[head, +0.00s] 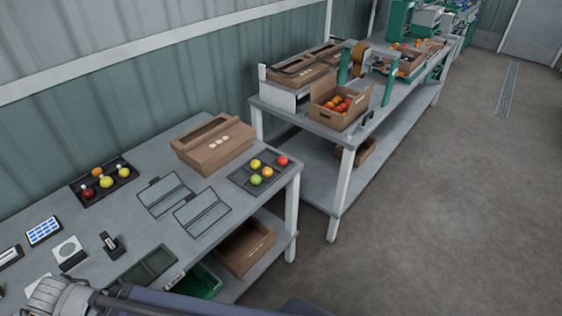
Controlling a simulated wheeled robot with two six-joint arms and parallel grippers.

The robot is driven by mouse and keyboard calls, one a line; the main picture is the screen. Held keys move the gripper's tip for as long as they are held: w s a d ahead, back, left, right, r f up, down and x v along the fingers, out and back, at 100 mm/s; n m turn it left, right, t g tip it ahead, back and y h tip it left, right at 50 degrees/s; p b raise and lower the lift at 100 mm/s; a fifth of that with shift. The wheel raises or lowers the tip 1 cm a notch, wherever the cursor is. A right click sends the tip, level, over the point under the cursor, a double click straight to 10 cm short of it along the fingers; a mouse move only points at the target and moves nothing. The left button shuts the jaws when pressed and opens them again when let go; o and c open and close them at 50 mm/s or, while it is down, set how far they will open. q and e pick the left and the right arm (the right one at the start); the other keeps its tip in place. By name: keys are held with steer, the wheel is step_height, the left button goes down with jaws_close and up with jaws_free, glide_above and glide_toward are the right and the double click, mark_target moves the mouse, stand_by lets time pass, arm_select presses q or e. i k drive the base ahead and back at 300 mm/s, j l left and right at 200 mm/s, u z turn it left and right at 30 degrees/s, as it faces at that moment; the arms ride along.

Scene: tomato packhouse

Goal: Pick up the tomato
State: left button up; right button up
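Several tomatoes sit in a dark tray (240,181) at the right end of the near table: a red one (282,160), an orange one (267,171), a yellow one (255,164) and a green one (255,180). A second dark tray (131,178) at the back left holds a dark red tomato (88,193), an orange one (97,172) and two yellow ones (106,181). More red and orange tomatoes (338,103) lie in a cardboard crate (333,118) on the far table. Part of my own arm shows at the bottom left; neither gripper is visible.
Two grey framed panels (167,194) lie between the trays. Small devices crowd the left end. A brown crate (245,247) and green crate (200,283) sit below. Floor at right is clear.

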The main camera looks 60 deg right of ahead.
mark_target(283, 160)
steer(key=z, duration=2.15)
